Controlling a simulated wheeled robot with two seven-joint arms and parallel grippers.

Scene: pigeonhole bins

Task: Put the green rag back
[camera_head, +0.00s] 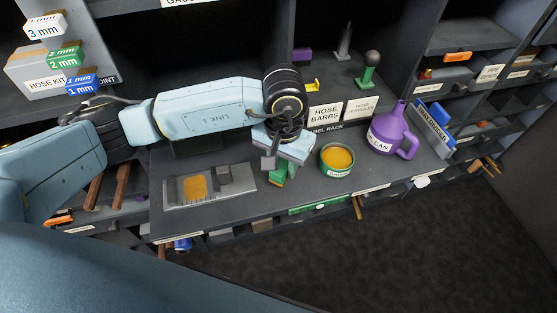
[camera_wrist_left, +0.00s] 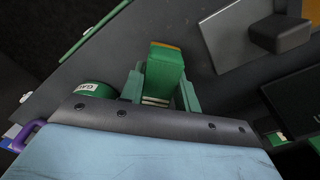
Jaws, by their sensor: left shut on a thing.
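My left gripper (camera_head: 281,163) points down over the dark shelf top, between the grey tray and the green round tin. It is shut on a small, upright, block-like green thing, which I take to be the green rag (camera_head: 278,174). In the left wrist view the green rag (camera_wrist_left: 165,72) sits between the two fingers of the left gripper (camera_wrist_left: 160,90), with an orange strip at its far end. I cannot tell whether its lower end touches the shelf. My right gripper is out of view.
The green round tin (camera_head: 337,159) with orange contents stands close to the right of the gripper. A purple oil can (camera_head: 396,130) stands farther right. A grey tray (camera_head: 209,187) lies to the left. Label holders (camera_head: 343,112) stand behind. Bins line the shelf's front edge.

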